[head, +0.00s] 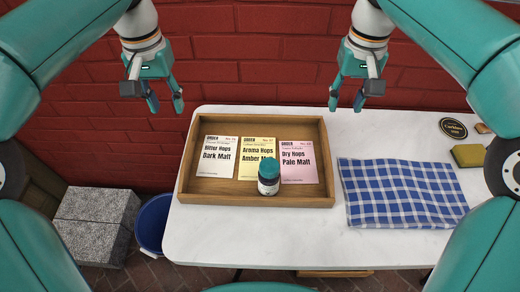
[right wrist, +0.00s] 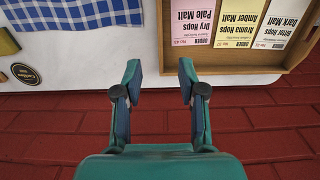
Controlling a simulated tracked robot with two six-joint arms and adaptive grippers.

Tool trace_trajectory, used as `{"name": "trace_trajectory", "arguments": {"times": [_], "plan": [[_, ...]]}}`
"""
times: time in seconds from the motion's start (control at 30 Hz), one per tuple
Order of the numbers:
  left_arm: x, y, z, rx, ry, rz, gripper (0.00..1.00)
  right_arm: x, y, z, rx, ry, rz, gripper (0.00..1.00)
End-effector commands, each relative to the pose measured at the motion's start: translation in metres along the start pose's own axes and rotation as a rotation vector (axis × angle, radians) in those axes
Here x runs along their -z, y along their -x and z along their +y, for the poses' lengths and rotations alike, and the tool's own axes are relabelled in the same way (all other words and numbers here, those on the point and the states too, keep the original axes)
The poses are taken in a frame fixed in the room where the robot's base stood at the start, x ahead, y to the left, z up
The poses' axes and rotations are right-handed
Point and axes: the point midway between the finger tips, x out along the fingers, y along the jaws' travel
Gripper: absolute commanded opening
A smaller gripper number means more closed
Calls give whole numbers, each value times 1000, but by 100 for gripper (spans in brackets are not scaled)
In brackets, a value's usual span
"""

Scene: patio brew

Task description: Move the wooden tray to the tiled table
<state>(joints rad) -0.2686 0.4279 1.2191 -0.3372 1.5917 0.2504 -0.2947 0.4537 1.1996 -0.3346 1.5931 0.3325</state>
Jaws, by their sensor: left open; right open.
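The wooden tray (head: 318,205) lies on a white table (head: 230,240) in the head view. It holds three order cards: Dark Malt (head: 217,165), Amber Malt (head: 257,150) and Pale Malt (head: 300,165). A small jar with a teal lid (head: 268,178) stands in the tray at its front middle. The tray's corner also shows in the right wrist view (right wrist: 250,79). My left gripper (head: 167,102) is open and empty, above and behind the tray's back left corner. My right gripper (head: 346,102) is open and empty, above and behind its back right corner; it also shows in the right wrist view (right wrist: 166,75). No tiled table can be made out.
A blue checked cloth (head: 400,193) lies right of the tray. A yellow sponge (head: 468,155) and a round dark coaster (head: 453,128) lie at the table's right. A blue bucket (head: 152,225) and grey blocks (head: 95,220) stand on the floor at left. A red brick wall (head: 245,50) is behind.

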Motion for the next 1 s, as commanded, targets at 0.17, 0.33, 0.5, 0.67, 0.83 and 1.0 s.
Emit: {"name": "trace_trajectory", "arguments": {"times": [0.17,0.33,0.5,0.67,0.83,1.0], "plan": [[8,-17,-1,-2,0,7,41,8,-18,-1,-1,-1,5,41],[14,-21,1,-1,-4,6,41,13,-22,1,0,-4,5,41],[16,-21,1,-1,-5,6,41,14,-21,1,0,-5,4,41],[14,-20,1,-1,-5,7,41,12,-21,1,0,-5,6,41],[15,-30,1,0,-4,5,41,13,-30,1,-1,-5,4,41],[13,-52,1,0,-4,3,41,11,-52,2,-1,-5,2,41]]}}
